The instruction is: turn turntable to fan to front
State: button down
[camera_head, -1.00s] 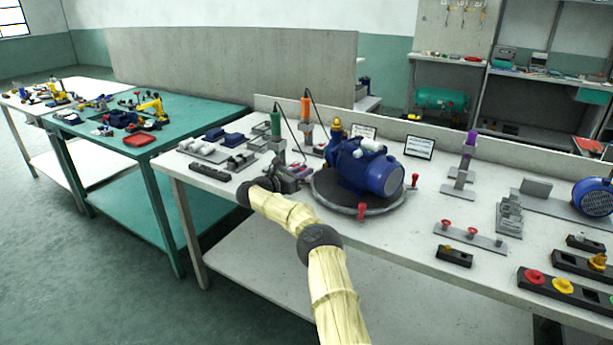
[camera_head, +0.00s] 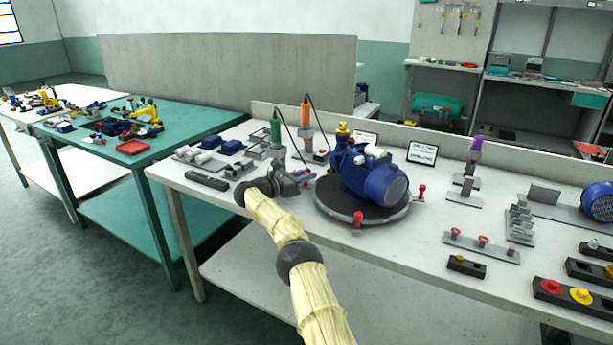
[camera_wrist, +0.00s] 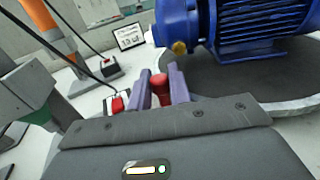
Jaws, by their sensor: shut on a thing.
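The turntable (camera_head: 335,207) is a dark round plate on the white bench. It carries a blue motor-pump (camera_head: 370,180). The motor's round fan end (camera_head: 396,190) faces right and toward the front; its brass fitting (camera_head: 343,130) is at the far left. One red knob (camera_head: 357,217) stands at the turntable's front and another red knob (camera_head: 421,190) at its right. My gripper (camera_head: 306,175) is at the turntable's left edge. In the wrist view its purple fingers (camera_wrist: 161,86) are closed around a red knob (camera_wrist: 160,84), and the blue motor and plate are beside it on the right.
A green tool (camera_head: 275,133) and an orange tool (camera_head: 306,115) stand on holders behind my gripper. A small sign (camera_head: 422,153) stands behind the turntable. The bench front is clear between turntable and edge.

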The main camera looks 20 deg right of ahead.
jog(key=shift+d+f, duration=0.1)
jog(key=shift+d, duration=0.05)
jog(key=c, duration=1.4)
grip_release()
jog(key=shift+o, duration=0.2)
jog(key=shift+a, duration=0.4)
jog(key=shift+s+a, duration=0.2)
jog(key=s+a, duration=0.1)
jog(key=a, duration=0.4)
jog(key=s+a, duration=0.1)
jog(key=a, duration=0.5)
jog(key=s+a, duration=0.1)
jog(key=a, duration=0.4)
jog(key=shift+a, duration=0.25)
jog(key=shift+c, duration=0.2)
